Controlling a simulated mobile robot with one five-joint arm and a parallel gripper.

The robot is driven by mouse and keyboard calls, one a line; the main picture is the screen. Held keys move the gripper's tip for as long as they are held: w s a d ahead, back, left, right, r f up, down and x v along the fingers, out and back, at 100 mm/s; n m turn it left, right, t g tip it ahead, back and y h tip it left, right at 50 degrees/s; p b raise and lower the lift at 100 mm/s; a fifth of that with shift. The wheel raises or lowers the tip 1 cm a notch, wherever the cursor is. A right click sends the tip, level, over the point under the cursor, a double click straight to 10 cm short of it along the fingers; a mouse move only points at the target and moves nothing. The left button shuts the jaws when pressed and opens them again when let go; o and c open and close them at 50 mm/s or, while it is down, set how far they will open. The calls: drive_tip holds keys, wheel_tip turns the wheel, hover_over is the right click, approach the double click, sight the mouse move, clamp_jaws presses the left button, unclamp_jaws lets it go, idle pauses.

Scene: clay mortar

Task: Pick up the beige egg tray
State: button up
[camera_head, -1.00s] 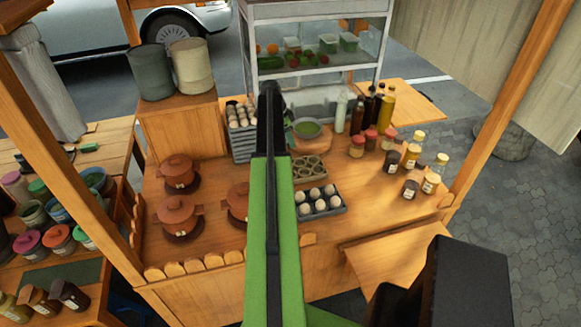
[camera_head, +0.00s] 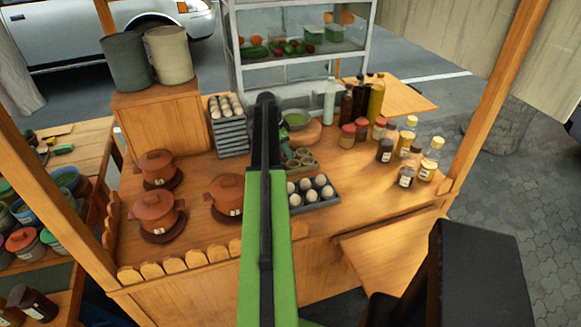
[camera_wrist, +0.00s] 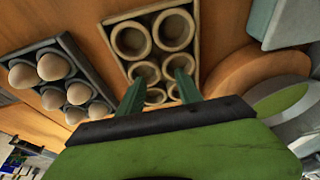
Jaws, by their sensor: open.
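The beige egg tray (camera_head: 302,157) lies on the wooden counter, partly hidden behind my arm in the head view. In the wrist view the beige egg tray (camera_wrist: 153,50) shows from above with several empty round cups. My gripper (camera_wrist: 158,84) is open, its two green fingers apart and overlapping the near part of the tray in the picture.
A dark grey tray with white eggs (camera_head: 311,199) sits beside the beige tray. A stack of grey egg trays (camera_head: 230,137), clay pots (camera_head: 155,168) and bottles (camera_head: 376,98) stand around.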

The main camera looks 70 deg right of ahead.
sight(291, 161)
drive_tip(key=b+x, duration=0.5)
drive_tip(key=shift+d+f, duration=0.15)
drive_tip(key=shift+d, duration=0.05)
clamp_jaws()
